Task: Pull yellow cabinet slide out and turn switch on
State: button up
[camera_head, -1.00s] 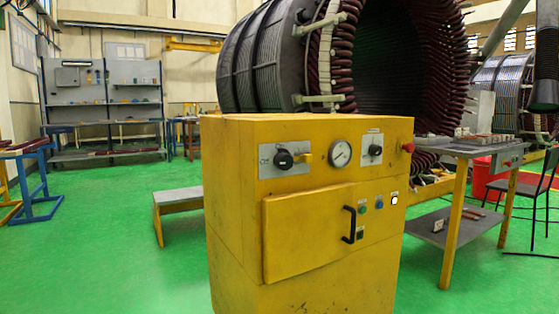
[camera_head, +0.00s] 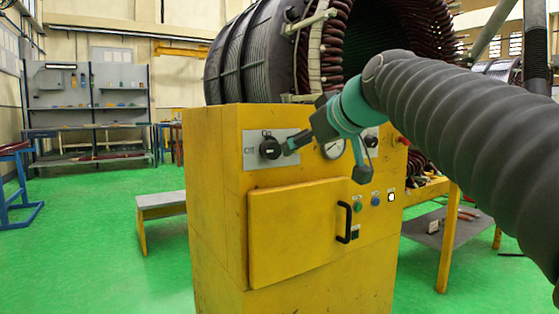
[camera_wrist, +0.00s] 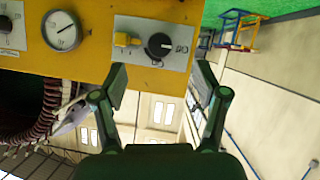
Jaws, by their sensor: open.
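The yellow cabinet (camera_head: 215,230) stands in the middle of the head view, with its front door closed. A grey plate (camera_head: 257,160) at its upper left carries a round black switch knob (camera_head: 270,148). In the wrist view, upside down, the knob (camera_wrist: 159,45) sits beside a small yellow slide piece (camera_wrist: 126,40) on the plate (camera_wrist: 150,62). In the head view my gripper hides the slide piece. My gripper (camera_head: 326,162) is open and empty in front of the upper panel. In the wrist view, the fingers (camera_wrist: 160,82) stand apart, with the knob beyond the gap.
The door has a black handle (camera_head: 344,222); buttons (camera_head: 375,200) sit to its right. A gauge (camera_wrist: 62,31) is beside the switch plate. A large stator (camera_head: 255,60) stands behind. A low bench (camera_head: 160,200) is at left, a side table (camera_head: 450,240) at right.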

aim_at(275, 151)
jog(key=shift+n, duration=0.3)
jog(key=x, duration=0.4)
jog(key=r+x, duration=0.1)
jog(key=x, duration=0.4)
jog(key=r+x, duration=0.1)
jog(key=x, duration=0.4)
jog(key=shift+w+a+r, duration=0.1)
jog(key=shift+w+a, duration=0.3)
jog(key=shift+w, duration=0.05)
jog(key=c, duration=1.2)
jog(key=shift+o, duration=0.2)
